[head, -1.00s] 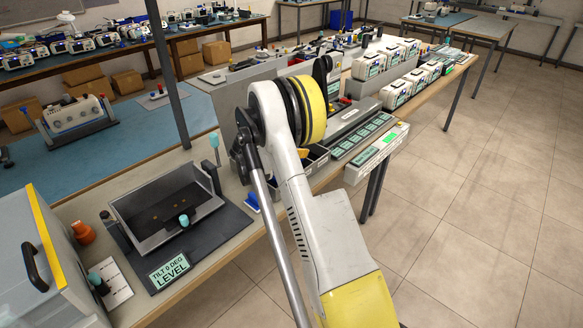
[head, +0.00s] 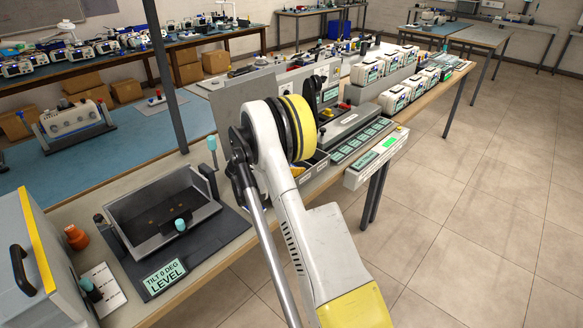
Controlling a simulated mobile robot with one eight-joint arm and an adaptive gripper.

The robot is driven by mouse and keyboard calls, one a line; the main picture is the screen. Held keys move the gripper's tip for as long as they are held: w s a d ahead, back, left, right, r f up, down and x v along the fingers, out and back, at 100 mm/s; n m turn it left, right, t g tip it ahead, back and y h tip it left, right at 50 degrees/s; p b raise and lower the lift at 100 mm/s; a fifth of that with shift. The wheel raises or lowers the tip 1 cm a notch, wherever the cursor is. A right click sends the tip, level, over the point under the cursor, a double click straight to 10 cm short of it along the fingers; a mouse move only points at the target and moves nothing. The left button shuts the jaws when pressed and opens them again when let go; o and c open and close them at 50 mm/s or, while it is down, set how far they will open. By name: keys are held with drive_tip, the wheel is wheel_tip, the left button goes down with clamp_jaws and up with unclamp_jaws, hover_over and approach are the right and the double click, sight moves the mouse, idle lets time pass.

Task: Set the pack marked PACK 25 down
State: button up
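No marking reading PACK 25 can be made out in the head view. Several white packs with green-lit faces stand in rows on the long bench (head: 404,128), among them a near one (head: 394,98) and a farther one (head: 367,71). Their markings are too small to read. My arm, with its yellow and black elbow, fills the middle of the view and hides part of the bench. My gripper is not visible, so whether it holds a pack cannot be told.
A dark tilt tray (head: 165,215) with a "TILT 0 DEG LEVEL" sign (head: 164,276) sits on the near bench, beside an orange bottle (head: 77,238) and a grey box with a yellow edge (head: 40,240). A strip with a green light (head: 376,157) lies along the bench edge. Floor at right is clear.

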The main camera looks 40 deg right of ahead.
drive_tip(key=shift+a+r+p, duration=0.25)
drive_tip(key=shift+r+p, duration=0.1)
drive_tip(key=p+v, duration=0.3)
drive_tip(key=v, duration=0.8)
drive_tip(key=s+a+r+n+t+y, duration=0.3)
drive_tip(key=s+a+r+n+y, duration=0.35)
drive_tip(key=a+r, duration=0.7)
drive_tip(key=s+a+r+n+t+y, duration=0.1)
drive_tip(key=s+a+n+t+y, duration=0.2)
drive_tip(key=s+a+n, duration=0.7)
drive_tip(key=s+a+y, duration=0.2)
drive_tip(key=s+a, duration=0.5)
drive_tip(key=s, duration=0.3)
drive_tip(key=shift+a+r+n+y, duration=0.15)
drive_tip(key=shift+a+n+y, duration=0.05)
drive_tip(key=shift+n+y, duration=0.15)
